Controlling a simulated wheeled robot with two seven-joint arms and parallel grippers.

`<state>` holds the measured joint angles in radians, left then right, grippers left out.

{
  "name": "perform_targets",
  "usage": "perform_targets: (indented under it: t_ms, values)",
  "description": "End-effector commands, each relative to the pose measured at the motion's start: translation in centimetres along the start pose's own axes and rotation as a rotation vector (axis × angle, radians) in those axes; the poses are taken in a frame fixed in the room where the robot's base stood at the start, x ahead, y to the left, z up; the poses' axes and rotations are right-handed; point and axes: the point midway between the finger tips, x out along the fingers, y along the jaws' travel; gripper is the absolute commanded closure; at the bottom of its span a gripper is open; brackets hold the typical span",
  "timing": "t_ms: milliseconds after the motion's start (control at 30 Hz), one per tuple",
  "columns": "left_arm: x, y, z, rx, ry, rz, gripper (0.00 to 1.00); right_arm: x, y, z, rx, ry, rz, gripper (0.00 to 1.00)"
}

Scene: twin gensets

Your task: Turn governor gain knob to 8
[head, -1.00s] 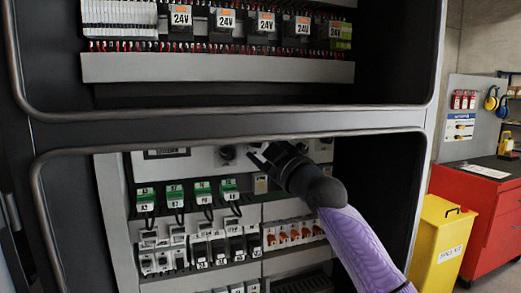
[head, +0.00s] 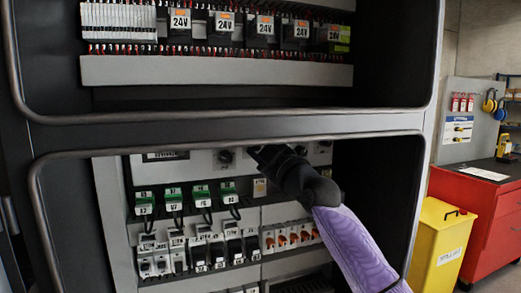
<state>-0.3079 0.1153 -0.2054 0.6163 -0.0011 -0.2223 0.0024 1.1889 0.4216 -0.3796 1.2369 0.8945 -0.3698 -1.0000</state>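A row of dark round knobs sits on the pale panel along the top of the lower cabinet opening. One knob (head: 225,156) shows just left of my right gripper, and another knob (head: 323,146) shows to its right. Their scales are too small to read, so I cannot tell which is the governor gain knob. My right gripper (head: 256,152) reaches in from the lower right, its tip at the panel's upper part. Its fingers are dark and small, and the wrist partly covers the panel. I cannot tell whether they touch or hold a knob. My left gripper is out of view.
Green-topped relays (head: 173,197) and breakers (head: 200,250) fill the panel below. A frame bar (head: 230,127) crosses above the lower opening. A yellow bin (head: 440,245) and red cabinet (head: 480,205) stand at the right.

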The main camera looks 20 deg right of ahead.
Motion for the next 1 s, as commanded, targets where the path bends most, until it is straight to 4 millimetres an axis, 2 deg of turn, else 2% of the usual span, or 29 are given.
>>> perform_targets:
  t_ms: [267,700,1000]
  values:
    - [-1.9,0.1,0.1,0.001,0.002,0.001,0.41,0.1,0.1,-0.3,0.107,-0.002,0.040,1.00]
    - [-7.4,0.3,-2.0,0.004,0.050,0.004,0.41,0.2,-0.1,-0.5,0.479,-0.004,0.193,1.00]
    - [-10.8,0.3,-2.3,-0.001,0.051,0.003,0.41,0.2,-0.3,-0.6,0.743,-0.003,0.304,1.00]
